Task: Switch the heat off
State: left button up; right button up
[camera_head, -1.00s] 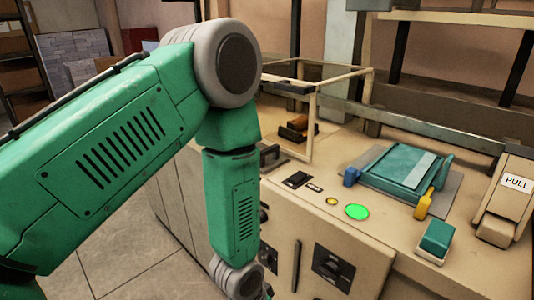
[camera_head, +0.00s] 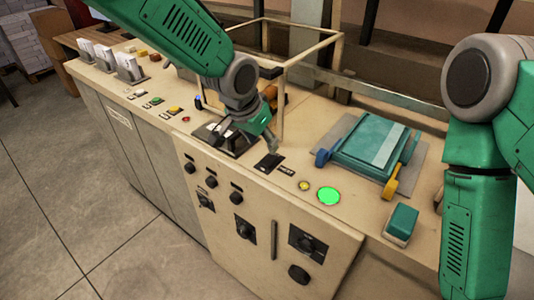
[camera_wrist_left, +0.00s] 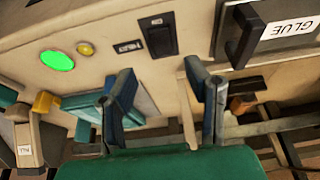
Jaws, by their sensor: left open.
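A black rocker switch (camera_head: 269,161) is set in the cream machine top, with a small label plate (camera_head: 287,170) beside it that is too small to read surely. In the left wrist view the switch (camera_wrist_left: 158,36) is at top centre, with the label (camera_wrist_left: 128,46) on its left. A lit green round light (camera_head: 329,196) and a small yellow light (camera_head: 304,185) are to the right of the switch. My left gripper (camera_head: 249,142) is open and empty, just left of and behind the switch. Its fingers (camera_wrist_left: 160,75) show below the switch in the wrist view. My right gripper is out of view.
A black handle labelled GLUE (camera_wrist_left: 290,29) is beside the switch. A cream frame (camera_head: 283,95) rises behind my left gripper. A teal press (camera_head: 370,150) and a teal-topped block (camera_head: 402,222) stand to the right. Knobs (camera_head: 236,198) line the front panel.

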aim_at(270, 160)
pick_arm(q)
jog(key=x, duration=0.6)
jog(key=shift+w+a+f+p, duration=0.1)
jog(key=shift+a+p, duration=0.2)
jog(key=shift+p, duration=0.05)
jog(key=shift+w+d+f, duration=0.2)
jog(key=shift+f, duration=0.4)
jog(key=shift+d+f, duration=0.1)
jog(key=shift+d, duration=0.2)
